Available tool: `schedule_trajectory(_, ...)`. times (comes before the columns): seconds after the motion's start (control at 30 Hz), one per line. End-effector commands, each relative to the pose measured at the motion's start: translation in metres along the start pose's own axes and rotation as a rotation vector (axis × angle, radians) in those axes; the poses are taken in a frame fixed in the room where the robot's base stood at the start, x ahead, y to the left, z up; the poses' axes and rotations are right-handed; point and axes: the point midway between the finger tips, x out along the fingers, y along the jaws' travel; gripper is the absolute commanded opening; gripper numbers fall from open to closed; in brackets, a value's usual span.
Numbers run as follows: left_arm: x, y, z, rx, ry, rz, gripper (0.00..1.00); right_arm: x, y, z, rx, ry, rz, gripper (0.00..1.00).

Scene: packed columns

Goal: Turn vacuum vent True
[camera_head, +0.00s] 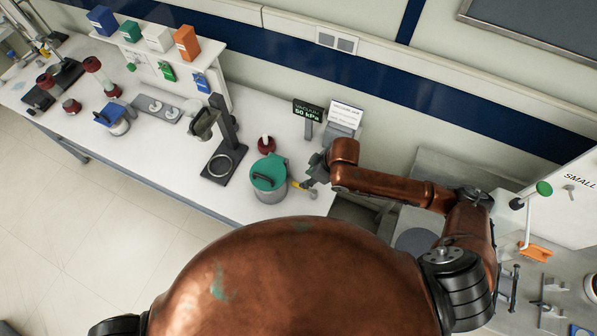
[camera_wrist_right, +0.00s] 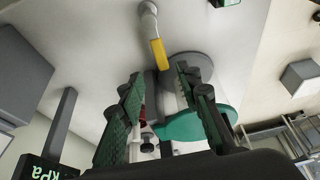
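The vacuum vessel (camera_head: 269,193) is a grey cylinder with a green lid (camera_head: 268,172) on the bench, left of my right gripper. A yellow vent handle (camera_head: 301,185) sits at its right side. The handle shows larger in the right wrist view (camera_wrist_right: 159,54), on a pale metal fitting (camera_wrist_right: 148,18). My right gripper (camera_head: 313,174) is close to the handle; its fingers (camera_wrist_right: 158,80) are apart, with the handle just beyond the tips. Contact with the handle cannot be told. The display (camera_head: 307,110) behind reads vacuum 50 kPa. My left gripper is out of view.
A red-capped bottle (camera_head: 266,145) stands behind the vessel and a black stand (camera_head: 225,150) to its left. A white sign (camera_head: 346,115) stands beside the display. Bottles, a blue device (camera_head: 112,118) and a shelf with coloured boxes (camera_head: 160,40) are farther left. Bare bench lies front left of the vessel.

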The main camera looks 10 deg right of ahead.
Motion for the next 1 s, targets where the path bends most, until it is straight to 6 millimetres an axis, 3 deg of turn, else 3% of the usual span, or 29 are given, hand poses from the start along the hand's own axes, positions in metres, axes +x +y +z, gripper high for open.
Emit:
schedule_trajectory(0.5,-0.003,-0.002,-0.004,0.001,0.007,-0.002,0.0,0.069,-0.001,0.0,-0.001,-0.001,-0.002,0.32)
schedule_trajectory(0.87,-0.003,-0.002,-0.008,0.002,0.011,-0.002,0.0,0.076,0.0,0.0,-0.002,-0.001,-0.001,0.32)
schedule_trajectory(1.0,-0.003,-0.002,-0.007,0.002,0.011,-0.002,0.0,0.075,0.0,0.0,-0.002,-0.001,-0.001,0.24)
